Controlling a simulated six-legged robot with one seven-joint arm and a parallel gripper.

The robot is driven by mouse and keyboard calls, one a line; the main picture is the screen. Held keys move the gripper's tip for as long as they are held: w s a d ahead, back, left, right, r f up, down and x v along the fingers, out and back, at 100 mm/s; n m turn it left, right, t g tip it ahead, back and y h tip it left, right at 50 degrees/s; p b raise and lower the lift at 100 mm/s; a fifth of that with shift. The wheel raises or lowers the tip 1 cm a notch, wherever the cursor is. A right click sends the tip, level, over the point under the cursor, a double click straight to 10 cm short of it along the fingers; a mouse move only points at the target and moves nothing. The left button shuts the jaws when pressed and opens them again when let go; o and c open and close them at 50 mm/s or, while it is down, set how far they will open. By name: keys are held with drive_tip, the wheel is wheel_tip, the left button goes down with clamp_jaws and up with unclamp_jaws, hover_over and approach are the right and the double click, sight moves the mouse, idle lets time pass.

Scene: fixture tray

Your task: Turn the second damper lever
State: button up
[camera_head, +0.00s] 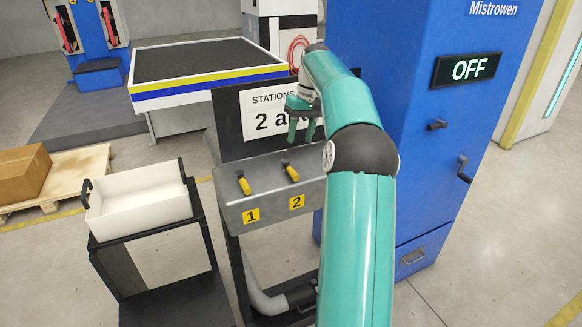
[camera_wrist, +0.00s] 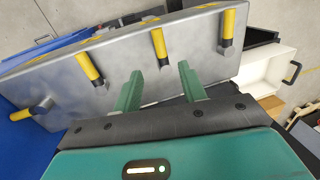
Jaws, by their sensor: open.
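The grey lever panel (camera_head: 270,203) carries yellow-handled levers. In the head view, the first lever (camera_head: 244,184) stands above label 1 and the second lever (camera_head: 291,173) above label 2. My arm hides the panel's right part. My gripper (camera_head: 301,140) is open and empty, above and behind the second lever in that picture. In the wrist view, several levers show. The second lever (camera_wrist: 159,45) lies just beyond the gap between my open fingers (camera_wrist: 157,78), with no contact visible. The first lever (camera_wrist: 230,24) is right of it, and another lever (camera_wrist: 91,68) is left.
A sign board (camera_head: 268,112) stands behind the panel, close to my gripper. A white bin (camera_head: 138,205) sits on a black stand at left. A blue cabinet (camera_head: 400,120) marked OFF stands at right. A dark-topped table (camera_head: 205,62) is behind.

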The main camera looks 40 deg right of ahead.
sight(294, 171)
drive_tip(key=f, duration=0.3)
drive_tip(key=a+f, duration=0.1)
drive_tip(key=f, duration=0.3)
drive_tip(key=a+f, duration=0.1)
drive_tip(key=f, duration=0.2)
drive_tip(key=shift+f, duration=0.15)
drive_tip(key=shift+s+a+f, duration=0.1)
drive_tip(key=shift+s+f, duration=0.05)
drive_tip(key=shift+s, duration=0.05)
drive_tip(key=shift+w+f, duration=0.25)
drive_tip(key=shift+s+r, duration=0.1)
drive_tip(key=shift+s, duration=0.05)
drive_tip(key=shift+c, duration=0.5)
clamp_jaws()
